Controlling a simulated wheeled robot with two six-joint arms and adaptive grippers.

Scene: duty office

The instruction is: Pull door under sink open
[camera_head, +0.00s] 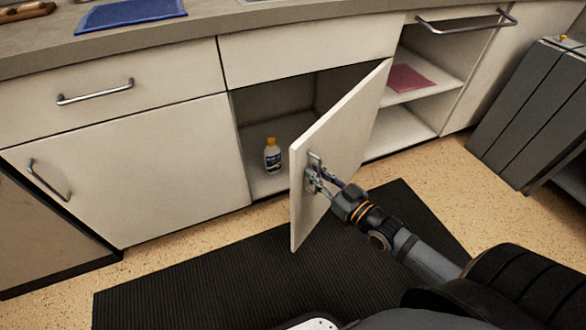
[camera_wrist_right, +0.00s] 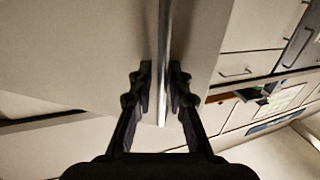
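The cream door (camera_head: 345,135) under the sink stands swung well open toward me, hinged on its right side. The cabinet behind it shows a dark opening with a small white bottle (camera_head: 272,155) with a yellow cap on its floor. My right gripper (camera_head: 318,178) is at the metal door handle (camera_head: 314,160) near the door's free edge. My left gripper is not in view.
A dark ribbed mat (camera_head: 210,285) lies on the speckled floor before the cabinets. Open shelves (camera_head: 400,130) with a red folded item (camera_head: 408,78) are right of the door. A grey bin unit (camera_head: 530,110) stands far right. A blue cloth (camera_head: 130,12) lies on the counter.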

